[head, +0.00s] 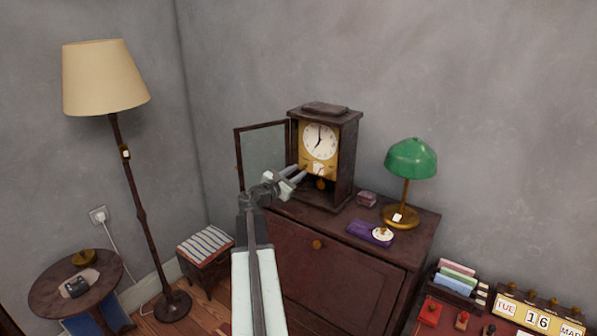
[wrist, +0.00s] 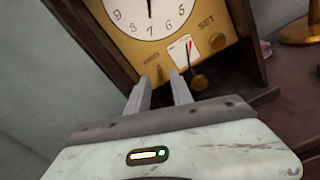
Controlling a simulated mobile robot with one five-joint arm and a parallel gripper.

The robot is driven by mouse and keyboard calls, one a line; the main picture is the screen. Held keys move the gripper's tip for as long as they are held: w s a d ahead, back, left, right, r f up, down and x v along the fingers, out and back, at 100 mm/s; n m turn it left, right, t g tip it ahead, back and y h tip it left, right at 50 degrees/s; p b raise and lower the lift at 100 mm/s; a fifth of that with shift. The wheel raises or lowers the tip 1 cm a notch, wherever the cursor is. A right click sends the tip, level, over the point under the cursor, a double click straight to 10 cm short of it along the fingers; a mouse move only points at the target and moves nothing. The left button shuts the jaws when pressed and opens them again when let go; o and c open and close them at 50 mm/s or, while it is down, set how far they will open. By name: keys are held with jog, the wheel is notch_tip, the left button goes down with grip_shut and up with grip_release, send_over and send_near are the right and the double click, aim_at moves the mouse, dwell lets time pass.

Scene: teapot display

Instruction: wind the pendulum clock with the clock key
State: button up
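The pendulum clock (head: 347,155) stands on a dark cabinet with its glass door (head: 264,150) swung open to the left. Its brass front also shows in the wrist view (wrist: 128,40), with a "SET" label, a brass knob (wrist: 217,41) and a small white and red gauge (wrist: 183,49). The pendulum bob (wrist: 199,82) hangs below. My gripper (head: 300,176) reaches to the lower brass panel. Its fingers, also in the wrist view (wrist: 160,84), stand apart. A small dark spot lies between the tips; I cannot tell if it is a hole or a key. No clock key is clearly recognisable.
On the cabinet (head: 330,262), right of the clock, are a small box (head: 367,198), a purple cloth (head: 358,229) with a white disc (head: 383,235), and a green lamp (head: 411,159). A floor lamp (head: 105,78) and stool (head: 205,246) stand left.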

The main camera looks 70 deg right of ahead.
aim_at(305, 167)
jog(key=x, duration=0.2)
jog(key=shift+s+d, duration=0.1)
jog(key=shift+d, duration=0.25)
grip_shut()
jog(key=shift+a+m, duration=0.1)
jog(key=shift+m, duration=0.2)
jog(key=m, duration=0.9)
jog(key=shift+s, duration=0.1)
jog(key=shift+f+m, duration=0.15)
jog(key=shift+m, duration=4.85)
